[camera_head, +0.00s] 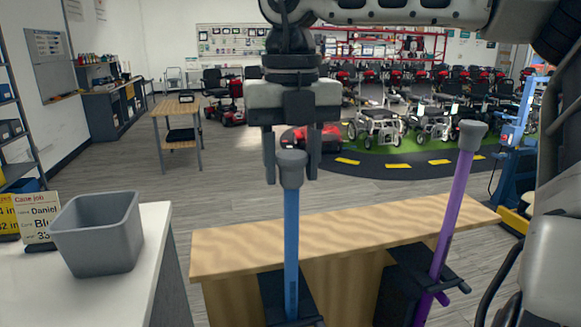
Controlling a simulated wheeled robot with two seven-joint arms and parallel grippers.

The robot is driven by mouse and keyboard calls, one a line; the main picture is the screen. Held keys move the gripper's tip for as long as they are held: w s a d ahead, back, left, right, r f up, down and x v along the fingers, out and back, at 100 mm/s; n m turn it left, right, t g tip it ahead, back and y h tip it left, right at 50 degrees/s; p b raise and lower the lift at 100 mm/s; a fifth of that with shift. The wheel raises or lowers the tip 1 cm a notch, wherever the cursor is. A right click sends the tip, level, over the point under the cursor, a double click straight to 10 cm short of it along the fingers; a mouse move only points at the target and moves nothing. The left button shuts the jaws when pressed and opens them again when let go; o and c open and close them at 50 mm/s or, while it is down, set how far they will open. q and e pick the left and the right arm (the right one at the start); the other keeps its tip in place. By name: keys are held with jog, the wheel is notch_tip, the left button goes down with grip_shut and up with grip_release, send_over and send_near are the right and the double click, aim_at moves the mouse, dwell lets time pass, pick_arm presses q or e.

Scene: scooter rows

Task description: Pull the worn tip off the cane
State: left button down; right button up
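A blue cane (291,240) stands upside down and upright in a black holder (284,296) at the bench. Its grey tip (291,171) is at the top. The gripper's palm is a little above the tip. A purple cane (454,205) with a grey tip (472,135) leans to the right in a second black holder (405,285). I cannot tell wear on either tip. My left gripper is not in view.
The wooden bench (350,231) carries the holders at its near side. A grey open bin (97,237) stands on the white table (155,235) at left, beside a job card (40,219). Floor shows between table and bench. A blue frame (517,125) stands at right.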

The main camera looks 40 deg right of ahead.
aim_at(291, 154)
jog(key=c, duration=0.6)
jog(key=shift+r, duration=0.2)
jog(key=shift+r+p, duration=0.2)
jog(key=shift+p, duration=0.15)
jog(key=shift+r+p, duration=1.35)
jog(key=shift+r, duration=1.3)
jog(key=shift+r, duration=2.5)
